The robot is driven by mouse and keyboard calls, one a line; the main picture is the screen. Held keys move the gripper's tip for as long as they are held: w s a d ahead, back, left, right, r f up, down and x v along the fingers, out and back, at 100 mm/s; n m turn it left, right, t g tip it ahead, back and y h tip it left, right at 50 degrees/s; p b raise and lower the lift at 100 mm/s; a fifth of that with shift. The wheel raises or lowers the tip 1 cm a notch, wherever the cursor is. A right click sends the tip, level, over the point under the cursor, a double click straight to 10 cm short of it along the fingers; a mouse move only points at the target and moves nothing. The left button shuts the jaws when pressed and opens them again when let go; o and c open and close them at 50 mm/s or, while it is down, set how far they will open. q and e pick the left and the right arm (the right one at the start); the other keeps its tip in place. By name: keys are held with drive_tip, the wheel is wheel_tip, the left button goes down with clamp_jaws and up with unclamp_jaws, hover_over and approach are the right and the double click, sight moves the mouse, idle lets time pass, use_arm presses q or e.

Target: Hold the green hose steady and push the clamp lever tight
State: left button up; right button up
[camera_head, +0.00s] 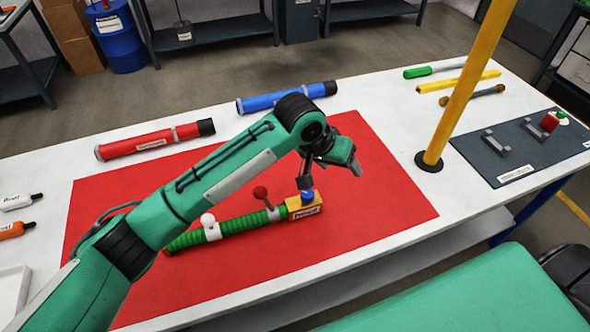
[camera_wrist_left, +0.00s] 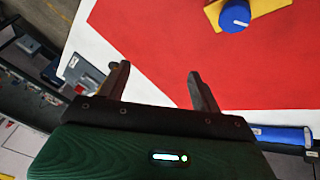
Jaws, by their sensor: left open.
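The green ribbed hose (camera_head: 245,224) lies on the red mat (camera_head: 385,195). A lever with a red ball (camera_head: 260,192) stands up on a grey clamp around the hose, and a white clamp piece (camera_head: 210,229) sits further left. At the hose's right end is a yellow block (camera_head: 304,207) with a blue knob (camera_head: 307,195); the block (camera_wrist_left: 265,8) and knob (camera_wrist_left: 235,16) also show in the left wrist view. My left gripper (camera_head: 330,172) is open and empty above and behind the block, apart from it. My right gripper is not in view.
A red tube (camera_head: 150,142) and a blue tube (camera_head: 285,97) lie behind the mat. A yellow post (camera_head: 462,85) rises right of it. A dark board (camera_head: 520,150) with grey brackets lies at the right. The mat's right part is clear.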

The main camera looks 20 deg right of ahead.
sight(295, 203)
use_arm(q)
drive_tip(key=w+a+m+y, duration=0.1)
drive_tip(key=a+m+y, duration=0.5)
drive_tip(key=a+m, duration=0.3)
drive_tip(key=shift+n, duration=0.4)
drive_tip(key=f, duration=1.1)
drive_tip(key=shift+a+f, duration=0.3)
drive_tip(key=shift+a, duration=0.05)
drive_tip(key=c, duration=1.4)
